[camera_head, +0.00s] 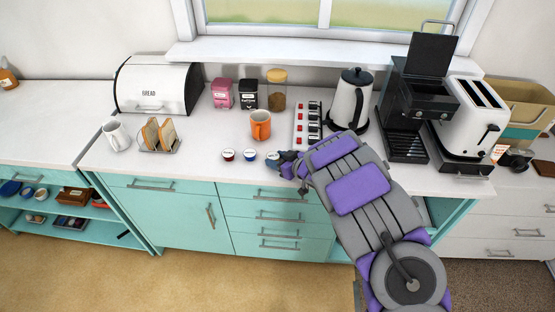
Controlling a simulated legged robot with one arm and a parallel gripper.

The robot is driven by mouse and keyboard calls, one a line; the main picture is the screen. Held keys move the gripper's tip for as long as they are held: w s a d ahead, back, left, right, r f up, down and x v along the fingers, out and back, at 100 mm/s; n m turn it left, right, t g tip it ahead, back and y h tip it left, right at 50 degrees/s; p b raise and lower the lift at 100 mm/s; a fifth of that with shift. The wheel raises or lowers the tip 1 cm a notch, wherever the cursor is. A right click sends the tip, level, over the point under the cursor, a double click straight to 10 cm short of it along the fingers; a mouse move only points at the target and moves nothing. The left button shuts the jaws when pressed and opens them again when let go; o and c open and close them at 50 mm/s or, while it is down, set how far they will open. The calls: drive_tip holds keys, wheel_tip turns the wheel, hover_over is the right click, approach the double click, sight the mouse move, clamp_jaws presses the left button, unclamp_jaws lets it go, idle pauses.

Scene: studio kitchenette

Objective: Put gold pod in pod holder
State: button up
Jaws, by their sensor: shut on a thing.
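My gripper (287,161) is low over the front of the counter, at the right end of a row of small pods. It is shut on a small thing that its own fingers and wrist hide. The row shows a dark red pod (228,155), a blue pod (250,155) and another bluish pod (271,160) close beside the fingertips. No gold pod can be made out. A black coffee machine (400,118) stands at the back right with its lid (430,62) raised. I cannot clearly make out a pod holder.
An orange mug (260,125) and a white strip with red switches (300,140) stand behind my gripper. A kettle (350,105) and toaster (468,125) stand right. A toast rack (160,136) and bread bin (155,88) are left. The counter between rack and pods is clear.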

drive_tip(key=o, duration=1)
drive_tip(key=shift+f+b, duration=0.25)
drive_tip(key=shift+b, duration=0.55)
drive_tip(key=p+v, duration=0.2)
drive_tip(key=v, duration=0.7)
drive_tip(key=p+v, duration=0.3)
drive_tip(key=v, duration=0.5)
drive_tip(key=shift+d+r, duration=0.35)
drive_tip(key=shift+d, duration=0.05)
